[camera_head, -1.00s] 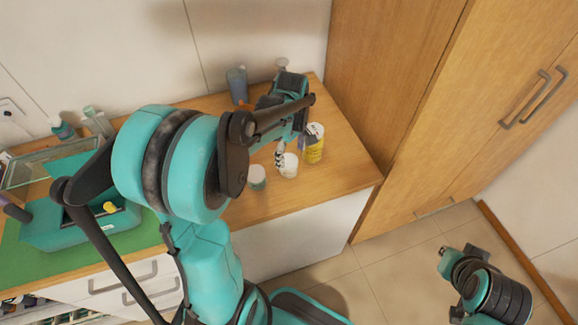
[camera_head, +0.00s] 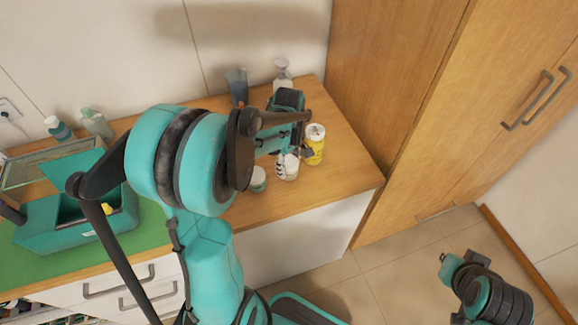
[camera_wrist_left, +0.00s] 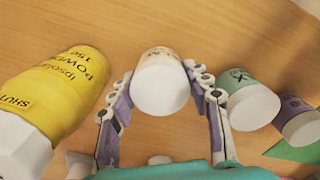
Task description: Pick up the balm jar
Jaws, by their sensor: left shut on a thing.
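My left gripper (camera_head: 290,155) is down among the small containers near the right end of the wooden counter. In the left wrist view its two jointed fingers (camera_wrist_left: 162,100) are on either side of a white jar (camera_wrist_left: 160,92) with a yellowish label, and are shut on it. That label is too blurred to read, so I cannot confirm that it is the balm jar. The held jar also shows below the gripper in the head view (camera_head: 290,172). A white jar with a green label (camera_wrist_left: 250,103) stands just right of the fingers. My right arm is at the lower right; its fingers are unclear.
A yellow powder bottle (camera_wrist_left: 60,90) stands close on the fingers' left. A purple-labelled container (camera_wrist_left: 297,122) is farther right. A blue cup (camera_head: 237,86) and a clear bottle (camera_head: 282,74) stand behind. A teal box (camera_head: 50,226) is at left. A tall wooden cabinet (camera_head: 400,80) bounds the right.

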